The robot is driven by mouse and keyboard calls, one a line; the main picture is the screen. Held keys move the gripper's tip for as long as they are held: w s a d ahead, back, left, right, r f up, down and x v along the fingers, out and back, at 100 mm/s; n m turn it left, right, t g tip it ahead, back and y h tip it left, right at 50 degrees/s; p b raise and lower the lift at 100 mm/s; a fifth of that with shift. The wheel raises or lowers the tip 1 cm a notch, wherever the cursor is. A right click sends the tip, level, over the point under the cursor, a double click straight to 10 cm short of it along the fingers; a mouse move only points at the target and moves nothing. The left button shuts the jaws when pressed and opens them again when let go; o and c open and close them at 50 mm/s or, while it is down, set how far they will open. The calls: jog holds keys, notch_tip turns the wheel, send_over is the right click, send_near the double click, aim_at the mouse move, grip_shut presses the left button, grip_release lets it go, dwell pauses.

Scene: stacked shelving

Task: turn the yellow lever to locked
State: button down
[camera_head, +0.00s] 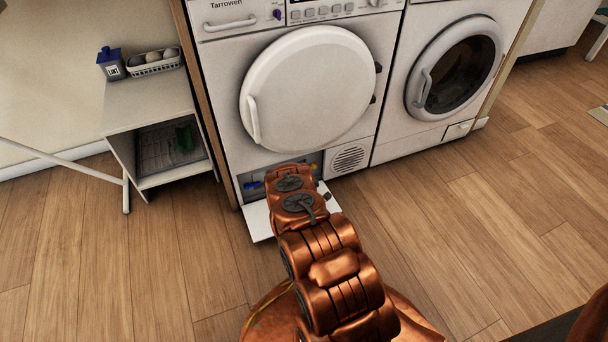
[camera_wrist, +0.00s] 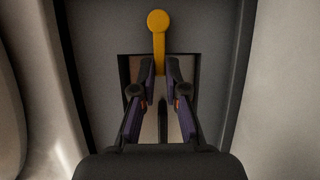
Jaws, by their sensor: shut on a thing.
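The yellow lever (camera_wrist: 158,38) shows in the wrist view at the top middle. It has a round end at the top and a straight stem pointing down, against a grey panel. My gripper (camera_wrist: 160,70) is shut on the lower part of the stem, with one dark finger on each side. The stem's lower end is hidden between the fingers. In the head view my copper arm reaches down to the open compartment (camera_head: 250,187) low on the left machine, and hides my gripper and most of the compartment.
A flap (camera_head: 258,221) hangs open below the compartment. A large round white door (camera_head: 310,90) is shut above it. A second machine (camera_head: 455,75) stands to the right. A small shelf unit (camera_head: 150,105) stands at the left. The wooden floor in front is clear.

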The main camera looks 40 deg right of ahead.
jog(key=c, duration=1.2)
grip_release()
jog(key=shift+a, duration=0.1)
jog(key=v, duration=1)
jog(key=shift+s+a+f, duration=0.1)
jog(key=shift+v, duration=0.75)
